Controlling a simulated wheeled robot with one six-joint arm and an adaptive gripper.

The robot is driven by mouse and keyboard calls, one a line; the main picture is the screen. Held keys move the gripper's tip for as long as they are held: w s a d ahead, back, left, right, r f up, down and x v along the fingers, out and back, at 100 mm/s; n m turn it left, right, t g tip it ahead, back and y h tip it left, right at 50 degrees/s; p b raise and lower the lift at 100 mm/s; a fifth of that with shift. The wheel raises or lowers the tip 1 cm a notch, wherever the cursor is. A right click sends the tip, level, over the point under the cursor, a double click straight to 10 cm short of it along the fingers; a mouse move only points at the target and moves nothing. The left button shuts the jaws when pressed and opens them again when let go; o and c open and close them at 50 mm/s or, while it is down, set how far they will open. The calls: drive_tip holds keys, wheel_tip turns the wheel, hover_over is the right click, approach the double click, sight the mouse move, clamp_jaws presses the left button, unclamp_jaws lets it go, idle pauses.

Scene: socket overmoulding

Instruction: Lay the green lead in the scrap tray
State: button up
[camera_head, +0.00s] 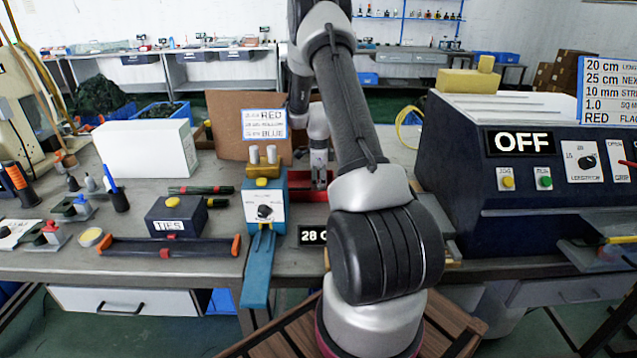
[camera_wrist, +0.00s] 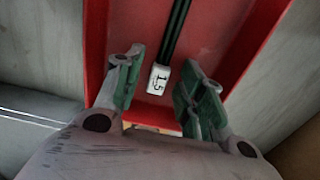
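My gripper (camera_wrist: 160,70) is open in the wrist view, its two green-padded fingers apart. A dark lead (camera_wrist: 176,35), greenish black, runs from the top of that view down between the fingers. Its near end has a white tag (camera_wrist: 158,80) marked 1.5. Gaps show between the tag and both pads. The lead is over or in a red tray (camera_wrist: 97,45); I cannot tell whether it rests on the floor. In the head view my gripper (camera_head: 319,172) points down at the red tray (camera_head: 308,194), which my arm partly hides.
A blue device (camera_head: 265,190) with a dial stands left of the red tray. A cardboard panel (camera_head: 235,125) is behind. Dark green strips (camera_head: 200,190) lie on the table near a TIES box (camera_head: 176,215). A large machine reading OFF (camera_head: 520,142) stands at right.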

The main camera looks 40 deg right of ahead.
wheel_tip(320, 180, up, 12)
idle(0.6)
drive_tip(key=shift+s, duration=0.1)
